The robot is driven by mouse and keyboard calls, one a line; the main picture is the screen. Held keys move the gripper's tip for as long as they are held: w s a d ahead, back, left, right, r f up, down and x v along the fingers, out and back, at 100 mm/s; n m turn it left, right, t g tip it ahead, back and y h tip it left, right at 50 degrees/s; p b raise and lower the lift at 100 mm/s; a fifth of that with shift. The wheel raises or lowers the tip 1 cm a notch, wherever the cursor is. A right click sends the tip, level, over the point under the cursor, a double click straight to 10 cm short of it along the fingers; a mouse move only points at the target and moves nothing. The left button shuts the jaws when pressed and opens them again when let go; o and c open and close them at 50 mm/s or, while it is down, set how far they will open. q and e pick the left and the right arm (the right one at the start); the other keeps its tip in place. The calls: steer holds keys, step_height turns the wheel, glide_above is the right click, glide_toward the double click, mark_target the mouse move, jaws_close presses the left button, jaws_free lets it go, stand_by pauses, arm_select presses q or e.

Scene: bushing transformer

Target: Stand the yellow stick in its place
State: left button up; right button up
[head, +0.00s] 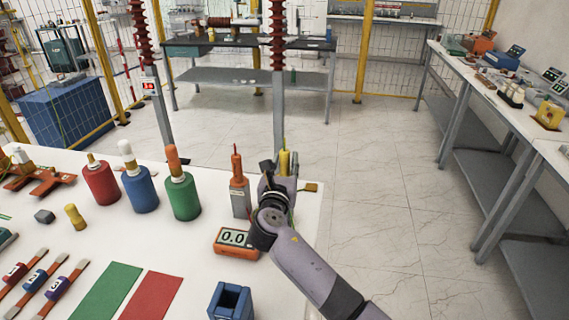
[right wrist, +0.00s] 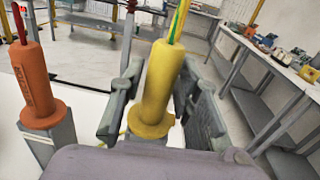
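The yellow stick (right wrist: 156,88) is a tapered handle with a flange low down and a yellow-green cable at its top. In the head view the stick's top (head: 284,160) shows above the right gripper (head: 280,180), at the table's far right edge. The gripper hides its lower part, so I cannot tell what is under it. My left gripper is not in view.
An orange stick (head: 236,168) stands upright in a grey block (head: 240,202) just left of my gripper. An orange meter (head: 236,243) and blue holder (head: 230,301) are nearer. Red, blue and green bushings (head: 183,197) stand farther left. Beyond the right edge is open floor.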

steer(key=shift+o, duration=1.3)
